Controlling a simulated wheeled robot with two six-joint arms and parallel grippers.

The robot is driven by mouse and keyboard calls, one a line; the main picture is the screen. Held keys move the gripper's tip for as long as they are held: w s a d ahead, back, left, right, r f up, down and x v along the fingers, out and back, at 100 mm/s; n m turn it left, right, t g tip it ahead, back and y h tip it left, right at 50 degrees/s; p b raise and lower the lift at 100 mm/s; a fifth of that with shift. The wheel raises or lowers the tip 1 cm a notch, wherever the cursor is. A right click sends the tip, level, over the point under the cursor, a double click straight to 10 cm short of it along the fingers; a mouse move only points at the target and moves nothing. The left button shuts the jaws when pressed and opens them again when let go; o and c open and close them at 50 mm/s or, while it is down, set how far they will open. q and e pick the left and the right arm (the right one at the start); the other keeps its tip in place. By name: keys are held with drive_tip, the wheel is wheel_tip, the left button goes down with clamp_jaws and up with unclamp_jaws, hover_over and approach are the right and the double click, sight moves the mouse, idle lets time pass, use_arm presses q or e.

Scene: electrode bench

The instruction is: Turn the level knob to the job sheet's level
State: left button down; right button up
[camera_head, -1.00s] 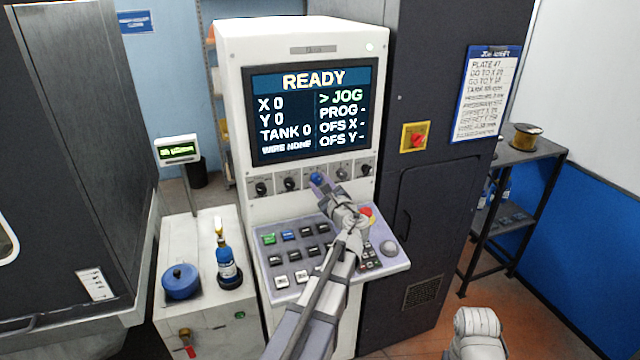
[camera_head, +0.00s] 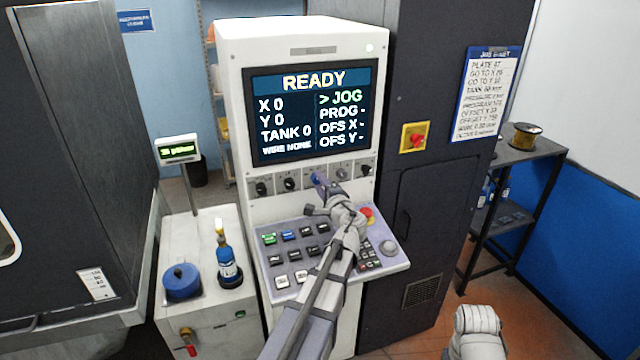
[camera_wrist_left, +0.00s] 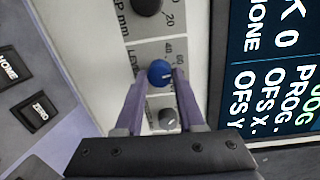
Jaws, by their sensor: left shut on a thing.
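The blue level knob (camera_wrist_left: 160,72) sits between my left fingertips in the left wrist view, with LEVEL and scale numbers printed beside it. A white mark on it points toward the right of that picture. My left gripper (camera_head: 322,182) is shut on this knob, on the strip under the screen. The screen (camera_head: 313,113) reads READY, X 0, Y 0, TANK 0, WIRE NONE and > JOG. The job sheet (camera_head: 479,95) hangs on the dark cabinet; its small text is only partly legible.
A key panel (camera_head: 296,262) with a red button (camera_head: 367,214) lies under my left arm. Dark knobs (camera_head: 290,184) flank the blue one. A bottle (camera_head: 228,262) and a blue pot (camera_head: 181,281) stand on the side cabinet at left. A shelf (camera_head: 535,152) stands at right.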

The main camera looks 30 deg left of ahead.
use_arm(q)
drive_tip(key=shift+n, duration=1)
drive_tip(key=shift+s, duration=0.1)
drive_tip(key=c, duration=0.5)
unclamp_jaws()
drive_tip(key=shift+v, duration=3.9)
